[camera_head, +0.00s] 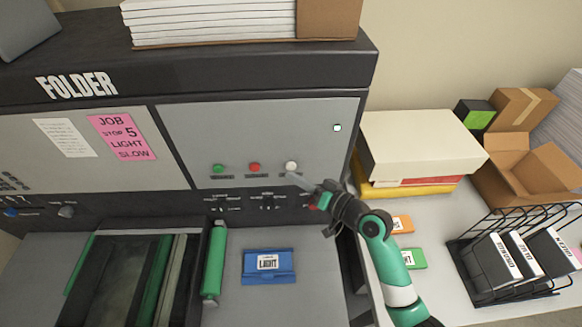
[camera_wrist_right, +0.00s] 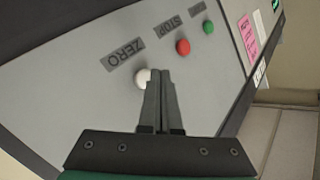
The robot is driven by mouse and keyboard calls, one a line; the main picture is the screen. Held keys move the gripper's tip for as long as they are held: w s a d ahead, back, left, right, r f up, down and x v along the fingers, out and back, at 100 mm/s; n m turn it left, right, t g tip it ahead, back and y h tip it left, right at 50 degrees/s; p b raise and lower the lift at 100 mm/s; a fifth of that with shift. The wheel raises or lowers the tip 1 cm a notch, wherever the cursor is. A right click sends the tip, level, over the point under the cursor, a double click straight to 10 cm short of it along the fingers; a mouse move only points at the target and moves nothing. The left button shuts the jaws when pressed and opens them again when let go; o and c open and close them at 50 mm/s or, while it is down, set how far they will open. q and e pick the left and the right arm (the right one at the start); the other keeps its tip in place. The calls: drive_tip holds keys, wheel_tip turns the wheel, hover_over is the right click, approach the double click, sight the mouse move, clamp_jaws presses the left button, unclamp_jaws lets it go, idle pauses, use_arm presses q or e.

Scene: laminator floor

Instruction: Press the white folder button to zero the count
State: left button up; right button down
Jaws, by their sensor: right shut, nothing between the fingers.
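The white button (camera_head: 291,166) is the rightmost of three round buttons on the folder's grey panel (camera_head: 262,125). In the right wrist view the white button (camera_wrist_right: 142,77) sits beside the label ZERO, partly hidden behind my fingertips. My right gripper (camera_head: 296,178) is shut and empty, its fingertips just below and right of the white button. In the right wrist view the right gripper (camera_wrist_right: 158,75) points at the panel right beside the button. I cannot tell whether the fingertips touch it. The left gripper is not in view.
A red button (camera_head: 254,168) and a green button (camera_head: 218,169) sit left of the white one. A small indicator (camera_head: 337,128) is lit on the panel. A blue LIGHT block (camera_head: 268,265) lies below. Boxes and a wire rack (camera_head: 480,300) stand at right.

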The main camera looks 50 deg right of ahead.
drive_tip(key=shift+w+d, duration=0.3)
drive_tip(key=shift+w+d+b, duration=0.3)
drive_tip(key=shift+w+b, duration=0.05)
drive_tip(key=shift+b, duration=0.15)
idle(0.7)
idle(0.3)
drive_tip(key=shift+s+a+p, duration=0.5)
drive_tip(key=shift+s+a, duration=0.1)
drive_tip(key=shift+s, duration=0.05)
drive_tip(key=s+a+p, duration=0.1)
drive_tip(key=s, duration=0.1)
drive_tip(key=s+a+p, duration=0.1)
drive_tip(key=a, duration=0.1)
drive_tip(key=shift+s+a, duration=0.2)
drive_tip(key=shift+s, duration=0.15)
